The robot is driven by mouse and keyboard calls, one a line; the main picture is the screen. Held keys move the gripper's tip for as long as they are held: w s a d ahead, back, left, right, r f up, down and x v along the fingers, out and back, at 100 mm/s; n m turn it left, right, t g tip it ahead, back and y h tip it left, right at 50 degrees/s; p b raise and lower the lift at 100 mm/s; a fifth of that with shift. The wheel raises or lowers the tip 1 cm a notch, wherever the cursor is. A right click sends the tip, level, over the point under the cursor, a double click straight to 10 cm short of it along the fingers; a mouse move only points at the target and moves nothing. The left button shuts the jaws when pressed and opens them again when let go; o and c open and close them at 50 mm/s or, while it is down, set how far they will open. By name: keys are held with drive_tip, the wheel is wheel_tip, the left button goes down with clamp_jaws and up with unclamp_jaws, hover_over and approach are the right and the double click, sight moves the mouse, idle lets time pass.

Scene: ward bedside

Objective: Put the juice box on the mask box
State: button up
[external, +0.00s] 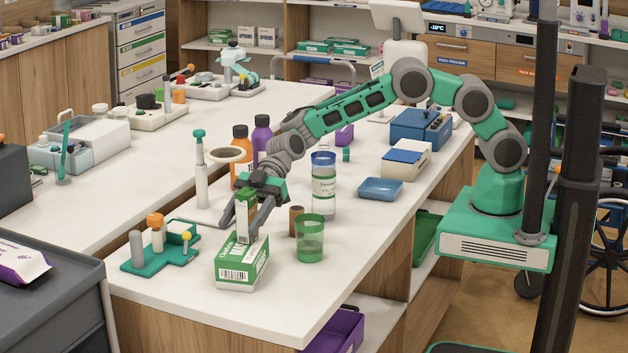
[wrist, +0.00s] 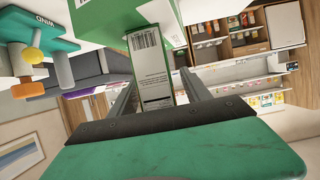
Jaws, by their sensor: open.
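The mask box (external: 241,270), green and white with a barcode, lies near the front end of the white counter. The juice box (external: 246,204), a slim green and white carton, is upright over its top and appears to rest on it. My gripper (external: 246,222) points down with its fingers on either side of the juice box. In the wrist view the juice box (wrist: 150,80) is between the fingers (wrist: 158,92), with gaps on both sides, so the gripper is open. The mask box (wrist: 150,14) shows beyond it, and the exact contact is partly hidden.
A green tumbler (external: 310,240) and a brown cylinder (external: 296,220) stand close on the right. A teal rack (external: 160,262) with pegs is on the left. A clear bottle (external: 323,190) and orange bottle (external: 241,158) stand behind. The counter's front edge is near.

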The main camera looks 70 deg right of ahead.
drive_tip(key=shift+r, duration=0.15)
drive_tip(key=shift+d, duration=0.2)
drive_tip(key=b+v, duration=0.1)
drive_tip(key=v, duration=1)
drive_tip(key=shift+d+b, duration=0.3)
drive_tip(key=shift+r, duration=0.1)
